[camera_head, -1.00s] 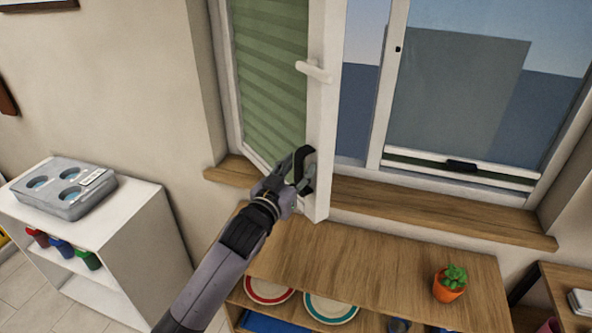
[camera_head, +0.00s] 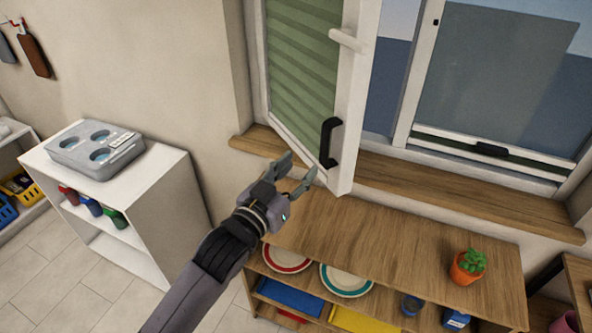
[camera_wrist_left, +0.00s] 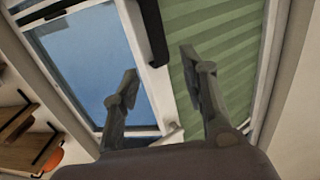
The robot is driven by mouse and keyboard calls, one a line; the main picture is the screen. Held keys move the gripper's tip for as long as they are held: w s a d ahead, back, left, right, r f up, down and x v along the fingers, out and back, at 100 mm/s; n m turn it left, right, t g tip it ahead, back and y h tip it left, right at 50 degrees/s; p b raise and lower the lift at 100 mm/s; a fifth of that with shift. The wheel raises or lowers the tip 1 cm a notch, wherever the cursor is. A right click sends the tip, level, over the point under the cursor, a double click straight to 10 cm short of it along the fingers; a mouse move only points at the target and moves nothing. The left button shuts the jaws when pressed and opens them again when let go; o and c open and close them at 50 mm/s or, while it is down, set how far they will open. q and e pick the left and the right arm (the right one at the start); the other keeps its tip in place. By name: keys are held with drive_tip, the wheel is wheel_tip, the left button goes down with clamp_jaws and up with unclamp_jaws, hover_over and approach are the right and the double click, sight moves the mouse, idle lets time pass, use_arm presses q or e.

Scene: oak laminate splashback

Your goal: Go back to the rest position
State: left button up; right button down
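My left gripper (camera_head: 298,173) is open and empty in the head view. It is in front of the lower part of the window sash (camera_head: 352,100), apart from the black handle (camera_head: 328,142) on the sash frame. In the left wrist view its two spread fingers (camera_wrist_left: 160,90) show nothing between them but the sash and its green blind behind. The black handle also shows at the top of that view (camera_wrist_left: 153,30). The sash stands swung open into the room. My right gripper is not in view.
A wooden sill (camera_head: 400,180) runs below the window. Under it a wooden shelf unit (camera_head: 380,235) bears a potted plant (camera_head: 466,268), with plates on a lower shelf. A white cabinet (camera_head: 165,185) with a grey box (camera_head: 95,150) on top stands left. Open floor lies between them.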

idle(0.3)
